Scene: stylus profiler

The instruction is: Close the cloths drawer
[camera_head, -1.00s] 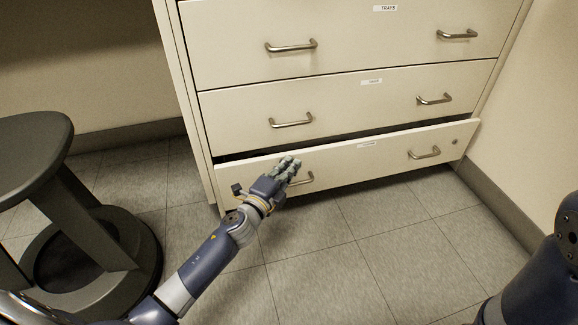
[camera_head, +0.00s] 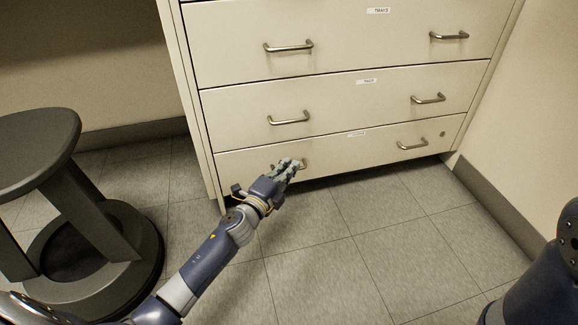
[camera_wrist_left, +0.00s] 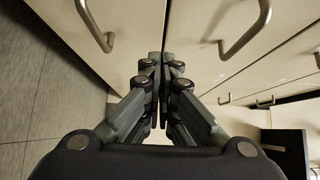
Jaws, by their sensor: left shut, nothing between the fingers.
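The bottom drawer (camera_head: 350,150) of the cream cabinet has a small label too blurred to read, two metal handles and a lock at its right end. Its front looks flush with the drawers above, and no gap shows over it. My left gripper (camera_head: 292,165) is shut and empty, its fingertips at the drawer front by the left handle, which they partly hide. In the left wrist view my left gripper (camera_wrist_left: 160,62) points at the cream drawer fronts, with a handle on each side. I cannot tell whether the fingertips touch. My right gripper is out of view.
Two closed drawers, the middle one (camera_head: 345,105) and the one above (camera_head: 350,38), sit over it. A dark stool (camera_head: 75,215) stands at the left. A wall (camera_head: 530,130) bounds the right. The tiled floor (camera_head: 340,245) in front is clear.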

